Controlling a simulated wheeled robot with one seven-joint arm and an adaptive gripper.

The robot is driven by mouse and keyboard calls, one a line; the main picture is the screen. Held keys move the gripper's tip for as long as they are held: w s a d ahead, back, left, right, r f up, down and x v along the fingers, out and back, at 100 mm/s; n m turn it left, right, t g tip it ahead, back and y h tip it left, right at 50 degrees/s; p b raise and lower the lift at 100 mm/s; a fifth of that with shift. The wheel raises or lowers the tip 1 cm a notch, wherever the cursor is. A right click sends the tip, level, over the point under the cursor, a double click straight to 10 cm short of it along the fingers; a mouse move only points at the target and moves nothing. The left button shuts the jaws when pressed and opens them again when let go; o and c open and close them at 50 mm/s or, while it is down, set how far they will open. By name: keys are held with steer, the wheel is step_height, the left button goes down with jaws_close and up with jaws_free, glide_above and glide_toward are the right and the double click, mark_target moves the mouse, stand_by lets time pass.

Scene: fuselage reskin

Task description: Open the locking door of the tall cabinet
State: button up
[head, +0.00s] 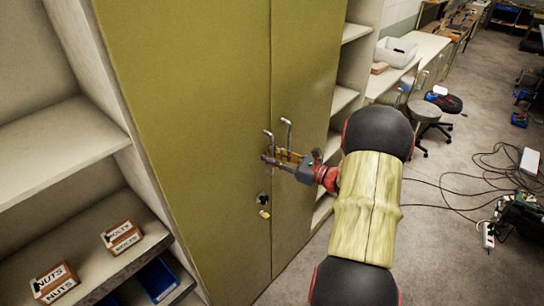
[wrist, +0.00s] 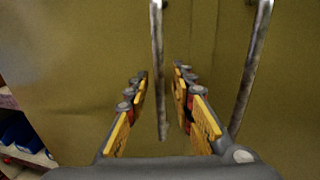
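The tall cabinet (head: 190,110) is olive-yellow, with two doors meeting at a vertical seam; both look shut. The left door handle (head: 267,138) and right door handle (head: 287,132) are upright metal bars beside the seam. A lock with a hanging key tag (head: 264,213) sits below the handles on the left door. My gripper (head: 272,158) is at the handles. In the wrist view my gripper (wrist: 161,78) is open, with the left handle (wrist: 157,60) between its fingers and apart from both. The right handle (wrist: 250,70) is outside the right finger.
Open shelves (head: 60,140) stand left of the cabinet, with boxes marked nuts (head: 55,282) and bolts (head: 122,236). Right of it are more shelves (head: 343,98), a bench (head: 420,55) and a stool (head: 425,112). Black cables (head: 465,190) lie on the floor at the right.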

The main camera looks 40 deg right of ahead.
steer(key=shift+c, duration=0.3)
jaws_close()
stand_by(0.6)
